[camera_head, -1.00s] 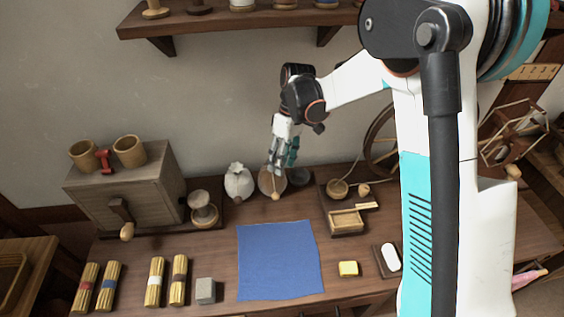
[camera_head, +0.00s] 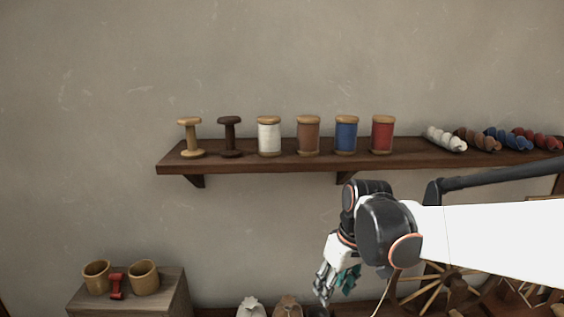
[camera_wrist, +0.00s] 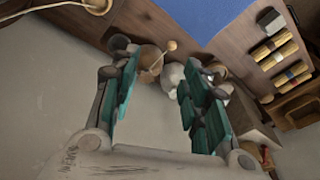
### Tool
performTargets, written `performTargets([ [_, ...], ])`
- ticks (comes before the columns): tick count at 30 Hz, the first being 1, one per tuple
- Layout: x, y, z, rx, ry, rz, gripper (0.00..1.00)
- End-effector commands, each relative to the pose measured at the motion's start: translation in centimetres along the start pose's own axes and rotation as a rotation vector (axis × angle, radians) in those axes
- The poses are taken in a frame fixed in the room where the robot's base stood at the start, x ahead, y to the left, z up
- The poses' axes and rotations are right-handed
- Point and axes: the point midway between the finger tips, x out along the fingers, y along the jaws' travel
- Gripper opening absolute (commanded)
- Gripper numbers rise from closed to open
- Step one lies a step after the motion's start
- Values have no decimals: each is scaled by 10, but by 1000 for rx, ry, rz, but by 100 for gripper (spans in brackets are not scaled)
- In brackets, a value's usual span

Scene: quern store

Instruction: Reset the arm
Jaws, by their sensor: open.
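My gripper (camera_head: 338,283) hangs below the wall shelf in the head view, pointing down. In the wrist view my gripper (camera_wrist: 157,100) is open, its two green-padded fingers apart with nothing held between them. Beyond the fingers are a white sack (camera_wrist: 172,76) and a brown round vessel with a pale-knobbed stick (camera_wrist: 150,58). Whether the fingers are close to them is hard to tell. My white arm reaches in from the right of the head view.
A wall shelf (camera_head: 330,163) holds several spools and rows of yarn. A wooden box (camera_head: 130,300) with two cups and a red item stands lower left. A blue cloth (camera_wrist: 205,18) and several bundles (camera_wrist: 276,46) lie on the bench. A spoked wheel (camera_head: 440,290) stands behind my arm.

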Motion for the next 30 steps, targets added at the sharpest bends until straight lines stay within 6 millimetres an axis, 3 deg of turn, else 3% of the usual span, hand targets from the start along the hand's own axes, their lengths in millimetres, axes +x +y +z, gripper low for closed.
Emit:
performTargets([
  [6, -34, 0, 42, 113, 94, 71, 42],
  [15, -62, -3, 97, 261, 233, 156, 42],
  [24, -70, -6, 148, 392, 374, 223, 42],
  [30, -69, -7, 165, 439, 430, 246, 42],
])
